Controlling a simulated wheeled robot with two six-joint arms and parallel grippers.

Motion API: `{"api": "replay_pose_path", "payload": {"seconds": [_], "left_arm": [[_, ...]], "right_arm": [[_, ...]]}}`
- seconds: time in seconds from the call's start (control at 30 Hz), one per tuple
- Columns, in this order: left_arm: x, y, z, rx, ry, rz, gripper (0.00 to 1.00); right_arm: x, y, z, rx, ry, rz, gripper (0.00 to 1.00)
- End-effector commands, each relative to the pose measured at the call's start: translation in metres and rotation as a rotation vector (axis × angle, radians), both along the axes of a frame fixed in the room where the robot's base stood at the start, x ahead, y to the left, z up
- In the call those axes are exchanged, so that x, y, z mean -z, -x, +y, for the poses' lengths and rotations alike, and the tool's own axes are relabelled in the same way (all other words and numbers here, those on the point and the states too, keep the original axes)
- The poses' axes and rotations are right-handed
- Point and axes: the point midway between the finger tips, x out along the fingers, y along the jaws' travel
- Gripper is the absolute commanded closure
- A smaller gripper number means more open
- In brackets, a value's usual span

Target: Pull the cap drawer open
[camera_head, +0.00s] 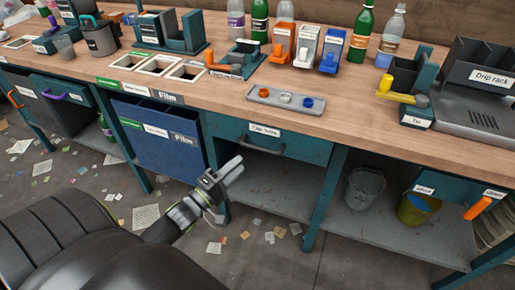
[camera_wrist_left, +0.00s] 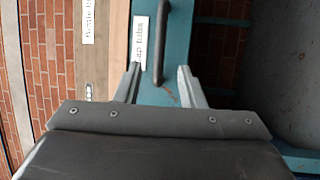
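The cap drawer (camera_head: 305,149) is a teal drawer under the bench top with a white label and a dark bar handle (camera_head: 262,149). Its front looks flush with the bench, so it appears shut. My left gripper (camera_head: 232,168) is below and left of the handle in the head view. In the left wrist view its two fingers (camera_wrist_left: 160,78) are spread apart and empty. The dark handle (camera_wrist_left: 160,42) lies ahead, roughly in line with the gap, beside the drawer label (camera_wrist_left: 141,45). Whether a finger touches it cannot be told. My right gripper is not in view.
A blue film bin (camera_head: 160,140) hangs left of the drawer. A teal bench leg (camera_head: 325,200) stands to its right, with grey and yellow buckets (camera_head: 417,208) beyond. A grey tray of caps (camera_head: 262,97) sits above. Paper scraps litter the floor.

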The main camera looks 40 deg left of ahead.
Motion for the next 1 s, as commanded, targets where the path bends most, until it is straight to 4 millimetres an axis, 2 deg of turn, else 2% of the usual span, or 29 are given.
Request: {"api": "replay_pose_path", "payload": {"seconds": [0.03, 0.2, 0.43, 0.6, 0.9, 1.0], "left_arm": [[-0.003, -0.012, -0.002, 0.0, 0.001, -0.005, 0.64], [-0.009, -0.044, -0.007, 0.0, 0.0, -0.003, 0.64], [-0.014, -0.076, -0.012, 0.0, 0.0, 0.0, 0.64], [-0.015, -0.086, -0.014, 0.0, 0.0, 0.001, 0.64], [-0.015, -0.087, -0.014, 0.0, 0.0, 0.002, 0.64], [-0.015, -0.087, -0.014, 0.0, 0.0, 0.002, 0.77]], "right_arm": [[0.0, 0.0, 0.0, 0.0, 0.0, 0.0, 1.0], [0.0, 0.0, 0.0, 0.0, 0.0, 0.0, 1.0], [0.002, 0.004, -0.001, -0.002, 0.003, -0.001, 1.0], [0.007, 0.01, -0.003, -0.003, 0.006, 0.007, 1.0], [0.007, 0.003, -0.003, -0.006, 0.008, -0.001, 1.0], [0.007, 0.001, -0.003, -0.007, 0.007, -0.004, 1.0]]}}
